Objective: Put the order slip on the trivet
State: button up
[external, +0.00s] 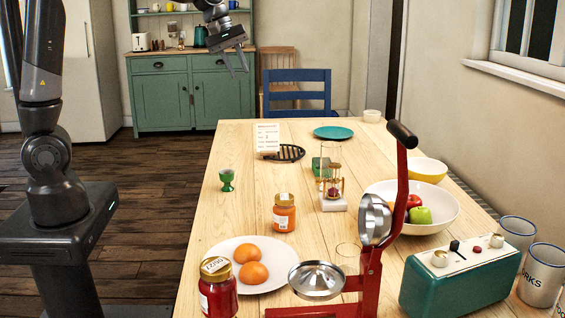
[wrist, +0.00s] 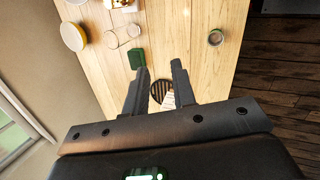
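The order slip (external: 267,137), a white sheet with printed lines, is in the middle far part of the wooden table. The trivet (external: 291,153), dark, round and slatted, is right beside it. Their edges meet or overlap in the picture; I cannot tell whether the slip rests on the trivet. In the wrist view the trivet (wrist: 157,89) shows between my fingers, with part of the slip (wrist: 168,101) next to it; the rest is hidden by my gripper. My gripper (external: 237,68) is open and empty, high above the table's far left side; its fingers (wrist: 158,75) are apart.
A green egg cup (external: 227,178), a green block (external: 320,168) and an hourglass (external: 334,184) stand nearer the camera. A teal plate (external: 333,132) lies behind the trivet. A fruit bowl (external: 440,216) and a tall red press (external: 370,275) stand closer. Bare wood surrounds the slip's left side.

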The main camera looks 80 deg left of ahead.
jog(key=s+d+r+m, duration=0.1)
jog(key=s+d+m, duration=1)
jog(key=d, duration=0.4)
jog(key=s+d+f+m, duration=0.2)
jog(key=s+d+m, duration=0.1)
jog(key=s, duration=0.3)
jog(key=s+d+f+m+t+y, duration=0.1)
jog(key=s+d+f+m, duration=0.1)
jog(key=s+m, duration=0.3)
jog(key=shift+s+d+f+m, duration=0.15)
jog(key=shift+s+d+m, duration=0.25)
jog(key=shift+s, duration=0.4)
